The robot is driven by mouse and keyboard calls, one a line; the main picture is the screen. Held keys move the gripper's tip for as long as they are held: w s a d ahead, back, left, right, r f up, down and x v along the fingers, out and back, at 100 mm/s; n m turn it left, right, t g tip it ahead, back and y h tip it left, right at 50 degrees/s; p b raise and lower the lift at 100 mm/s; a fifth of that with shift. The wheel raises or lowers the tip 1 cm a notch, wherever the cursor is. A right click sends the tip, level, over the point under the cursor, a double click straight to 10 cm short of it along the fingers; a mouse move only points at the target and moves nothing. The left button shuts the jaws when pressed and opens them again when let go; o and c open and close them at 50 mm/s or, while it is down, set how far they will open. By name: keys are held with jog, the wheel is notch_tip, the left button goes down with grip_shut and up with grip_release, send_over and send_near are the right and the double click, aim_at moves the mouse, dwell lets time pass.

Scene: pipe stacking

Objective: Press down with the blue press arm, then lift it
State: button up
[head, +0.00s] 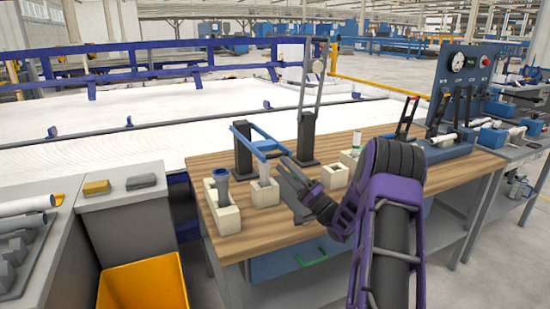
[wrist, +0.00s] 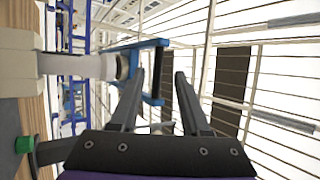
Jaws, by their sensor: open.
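The blue press arm (head: 262,138) is hinged on a black post (head: 242,152) on the wooden table. Its front end hangs over a light pipe standing upright in a cream block (head: 264,192). My gripper (head: 287,172) is open and just right of that end. In the wrist view, turned sideways, my open fingers (wrist: 160,74) point toward the blue arm's end (wrist: 158,72), which shows near and between the fingertips. Whether they touch it I cannot tell. The white pipe (wrist: 80,66) ends close to the blue arm; the contact is unclear.
A cream holder with a grey-blue pipe (head: 222,188) stands left. A second press with raised grey arms (head: 312,85) stands behind my gripper. A gauge panel (head: 466,72) stands far right.

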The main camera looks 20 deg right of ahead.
jog(key=v, duration=1.1)
jog(key=shift+s, duration=0.2)
jog(key=shift+d+f, duration=0.1)
jog(key=shift+d, duration=0.05)
